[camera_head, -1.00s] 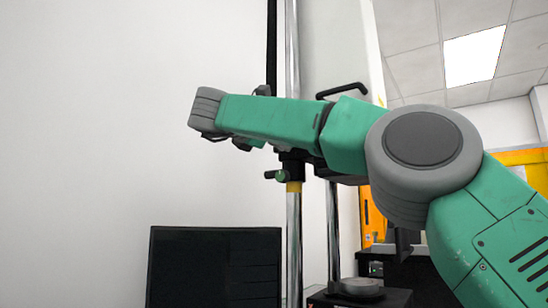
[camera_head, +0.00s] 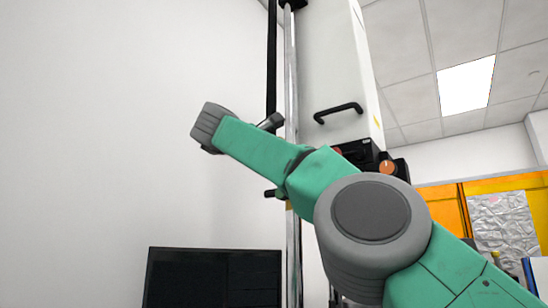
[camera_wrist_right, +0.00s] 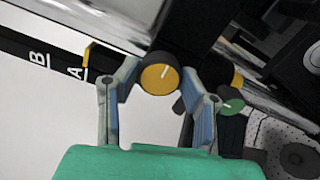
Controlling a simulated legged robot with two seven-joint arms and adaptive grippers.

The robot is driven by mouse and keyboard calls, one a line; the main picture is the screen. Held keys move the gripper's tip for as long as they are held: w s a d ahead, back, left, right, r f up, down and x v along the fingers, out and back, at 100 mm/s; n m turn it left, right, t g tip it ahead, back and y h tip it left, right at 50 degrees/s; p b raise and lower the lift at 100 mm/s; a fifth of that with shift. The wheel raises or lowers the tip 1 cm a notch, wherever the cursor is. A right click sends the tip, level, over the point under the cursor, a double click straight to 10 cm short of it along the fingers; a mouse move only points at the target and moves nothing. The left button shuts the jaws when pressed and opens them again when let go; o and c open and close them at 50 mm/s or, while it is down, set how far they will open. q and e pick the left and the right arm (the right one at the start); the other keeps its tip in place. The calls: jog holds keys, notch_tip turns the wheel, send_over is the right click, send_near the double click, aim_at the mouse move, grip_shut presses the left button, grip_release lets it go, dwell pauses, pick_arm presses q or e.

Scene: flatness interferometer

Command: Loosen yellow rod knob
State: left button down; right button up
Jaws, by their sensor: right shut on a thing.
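The yellow-faced knob (camera_wrist_right: 160,78), with a white pointer line, is in the upper middle of the right wrist view. My right gripper (camera_wrist_right: 160,92) has one finger on each side of it and is shut on it. In the head view, my green and grey right arm crosses the vertical chrome rod (camera_head: 292,75). The knob and the fingertips cannot be made out there. A dark clamp handle (camera_head: 270,193) sticks out left of the rod, below the arm. My left gripper is in neither view.
A green-faced knob (camera_wrist_right: 232,104) sits close right of my gripper in the wrist view. A white housing with a black handle (camera_head: 338,112) and an orange knob (camera_head: 387,167) stand behind the arm. A dark screen (camera_head: 213,280) is at lower left.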

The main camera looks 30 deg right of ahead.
jog(key=shift+w+d+f, duration=0.1)
jog(key=shift+w+d, duration=0.05)
jog(key=shift+d, duration=0.05)
jog(key=o, duration=0.9)
jog(key=shift+o, duration=1.2)
jog(key=shift+w+d+f, duration=0.15)
jog(key=shift+w+d, duration=0.05)
jog(key=shift+w, duration=0.1)
jog(key=shift+w+d+f, duration=0.15)
jog(key=shift+w+d, duration=0.1)
jog(key=shift+s, duration=0.1)
jog(key=shift+s+r, duration=0.2)
jog(key=shift+s, duration=0.15)
jog(key=shift+a, duration=0.55)
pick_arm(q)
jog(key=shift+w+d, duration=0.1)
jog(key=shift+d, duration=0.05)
pick_arm(e)
jog(key=v, duration=1.1)
jog(key=shift+a, duration=0.15)
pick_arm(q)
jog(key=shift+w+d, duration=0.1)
pick_arm(e)
jog(key=shift+s, duration=0.1)
